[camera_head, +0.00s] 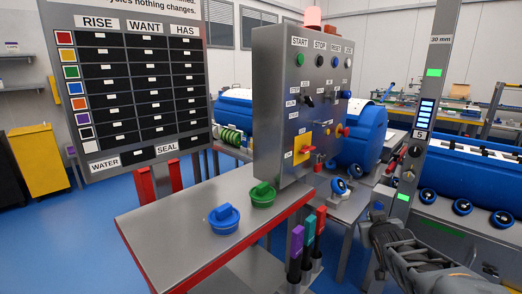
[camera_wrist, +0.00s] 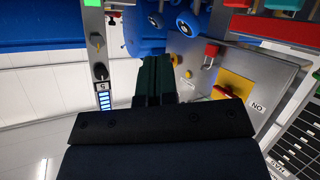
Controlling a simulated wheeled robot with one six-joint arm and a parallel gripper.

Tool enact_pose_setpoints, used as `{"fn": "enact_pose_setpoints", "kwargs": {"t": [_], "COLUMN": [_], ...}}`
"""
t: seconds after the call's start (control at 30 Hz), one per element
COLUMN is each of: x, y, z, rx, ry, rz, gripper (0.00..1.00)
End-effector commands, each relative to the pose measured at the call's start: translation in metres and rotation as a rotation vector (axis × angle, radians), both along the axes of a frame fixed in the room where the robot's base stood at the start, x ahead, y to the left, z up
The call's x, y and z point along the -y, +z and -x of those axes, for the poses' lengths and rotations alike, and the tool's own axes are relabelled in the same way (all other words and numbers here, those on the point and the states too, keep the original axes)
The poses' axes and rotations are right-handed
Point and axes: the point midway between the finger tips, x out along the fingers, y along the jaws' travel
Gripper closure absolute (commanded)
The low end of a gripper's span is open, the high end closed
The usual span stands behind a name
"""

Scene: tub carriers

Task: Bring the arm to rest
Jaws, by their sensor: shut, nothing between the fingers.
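My arm comes in at the lower right of the head view. My gripper (camera_head: 377,212) points up and left there, in front of the grey post (camera_head: 433,85) and the blue drums. In the wrist view my gripper (camera_wrist: 155,65) shows as two dark fingers, shut together with nothing between them. They seem apart from the control panel (camera_head: 282,100), which also shows behind them in the wrist view (camera_wrist: 212,62). The depth between fingertips and post cannot be told.
A red-edged steel table (camera_head: 165,230) carries a blue tub (camera_head: 223,217) and a green tub (camera_head: 262,194). Purple, teal and red handles (camera_head: 308,232) stand beside it. A rise/want/has board (camera_head: 130,85) is at left. A yellow bin (camera_head: 40,165) stands far left; blue floor there is open.

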Motion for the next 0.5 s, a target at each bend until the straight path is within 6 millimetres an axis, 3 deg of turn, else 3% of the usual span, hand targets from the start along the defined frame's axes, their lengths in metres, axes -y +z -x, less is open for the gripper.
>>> {"fn": "enact_pose_setpoints", "kwargs": {"t": [0.03, 0.3, 0.5], "x": [-0.019, -0.096, -0.130], "y": [0.036, 0.073, 0.089], "z": [0.015, 0.109, 0.163], "rx": [-0.073, -0.493, -0.704], "ry": [-0.003, 0.011, 0.046], "rz": [-0.036, -0.218, -0.289], "gripper": [1.00, 1.00, 1.00]}}
